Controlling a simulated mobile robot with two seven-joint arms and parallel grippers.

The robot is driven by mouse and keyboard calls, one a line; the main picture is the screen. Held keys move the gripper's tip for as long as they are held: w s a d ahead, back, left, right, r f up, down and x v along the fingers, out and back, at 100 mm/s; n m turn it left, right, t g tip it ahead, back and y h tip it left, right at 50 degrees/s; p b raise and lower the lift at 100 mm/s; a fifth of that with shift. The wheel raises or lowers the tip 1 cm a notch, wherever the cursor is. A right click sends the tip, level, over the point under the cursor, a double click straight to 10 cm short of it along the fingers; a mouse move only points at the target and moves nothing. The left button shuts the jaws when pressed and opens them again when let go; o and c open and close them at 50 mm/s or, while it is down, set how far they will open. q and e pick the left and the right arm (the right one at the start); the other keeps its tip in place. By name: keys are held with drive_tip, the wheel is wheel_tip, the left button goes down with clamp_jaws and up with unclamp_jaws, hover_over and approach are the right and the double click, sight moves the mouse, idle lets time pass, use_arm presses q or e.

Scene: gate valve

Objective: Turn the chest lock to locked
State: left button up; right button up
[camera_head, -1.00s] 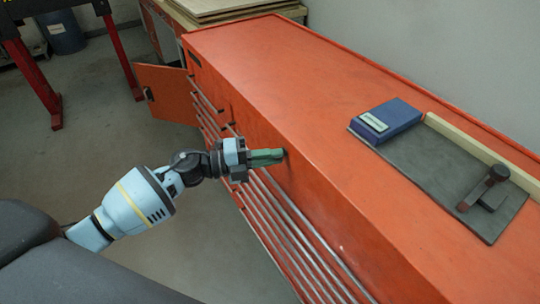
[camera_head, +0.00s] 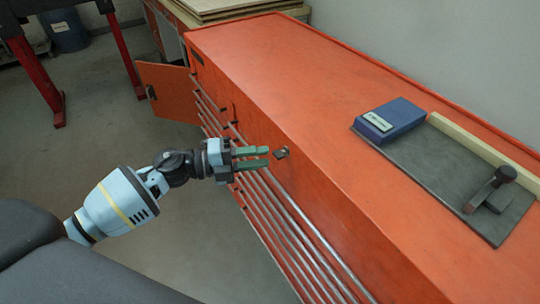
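The orange tool chest (camera_head: 275,75) runs diagonally from the upper left to the lower right. Its lock (camera_head: 282,153) is a small dark metal piece on the front face, near the top edge and above the drawers. It appears tilted, but I cannot tell its exact setting. My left gripper (camera_head: 268,157) is open, its two green fingers apart with nothing between them. The fingertips point at the lock and stop just short of it, to its left. My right gripper is not in view.
An orange door (camera_head: 168,91) stands swung out at the chest's far end. Drawer handles (camera_head: 285,222) line the front below the lock. On top lie a grey mat (camera_head: 440,175), a blue box (camera_head: 390,119) and a dark-handled tool (camera_head: 491,188). Floor beside the front is clear.

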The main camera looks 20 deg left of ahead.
use_arm(q)
drive_tip(key=v, duration=0.4)
drive_tip(key=shift+b, duration=0.3)
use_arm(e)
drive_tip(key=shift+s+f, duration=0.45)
use_arm(q)
drive_tip(key=shift+s, duration=0.1)
